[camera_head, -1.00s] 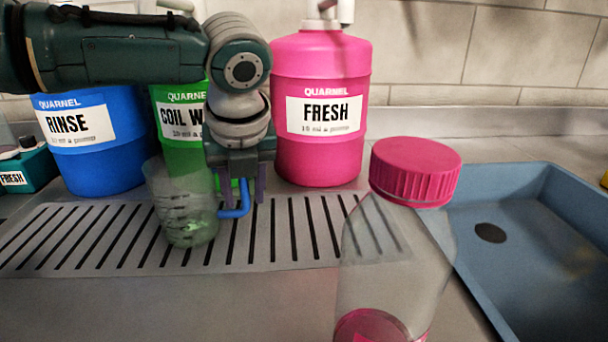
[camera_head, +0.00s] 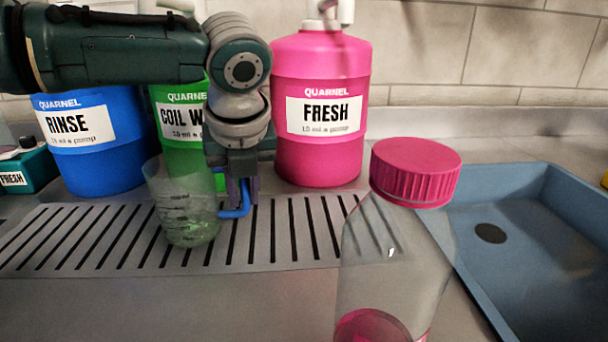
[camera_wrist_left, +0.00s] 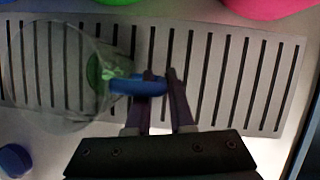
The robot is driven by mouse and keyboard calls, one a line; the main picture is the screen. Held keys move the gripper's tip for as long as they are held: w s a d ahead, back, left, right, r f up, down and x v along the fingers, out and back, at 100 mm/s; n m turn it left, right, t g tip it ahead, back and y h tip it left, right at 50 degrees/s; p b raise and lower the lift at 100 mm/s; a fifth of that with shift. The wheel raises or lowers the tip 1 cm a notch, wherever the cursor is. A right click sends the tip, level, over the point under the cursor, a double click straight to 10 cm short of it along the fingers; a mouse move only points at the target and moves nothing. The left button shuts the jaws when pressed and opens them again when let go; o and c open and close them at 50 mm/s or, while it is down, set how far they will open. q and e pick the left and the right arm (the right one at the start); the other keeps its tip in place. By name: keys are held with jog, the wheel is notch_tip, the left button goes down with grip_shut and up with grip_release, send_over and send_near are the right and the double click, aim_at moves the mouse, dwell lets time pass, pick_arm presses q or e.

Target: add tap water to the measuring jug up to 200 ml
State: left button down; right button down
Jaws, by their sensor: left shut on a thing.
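The measuring jug (camera_head: 182,212) is clear, with dark marks on its side and a blue handle (camera_head: 236,212). It stands upright on the slotted drain area, and green shows at its bottom; I cannot tell whether that is liquid. The jug also shows from above in the left wrist view (camera_wrist_left: 52,82). My left gripper (camera_head: 243,192) points down at the jug's right side and is shut on the blue handle; its fingers show in the left wrist view (camera_wrist_left: 160,82). My right gripper is out of view. No tap is visible.
A clear bottle with a pink cap (camera_head: 414,172) stands in the right foreground. A blue sink basin (camera_head: 545,240) lies at right. Blue RINSE (camera_head: 95,165), green COIL (camera_head: 172,97) and pink FRESH (camera_head: 320,165) pump containers stand behind the slotted drainer (camera_head: 300,240).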

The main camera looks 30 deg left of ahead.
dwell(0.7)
pick_arm(q)
notch_tip(320, 180, up, 10)
jog(key=shift+r+p, duration=0.1)
jog(key=shift+p, duration=0.75)
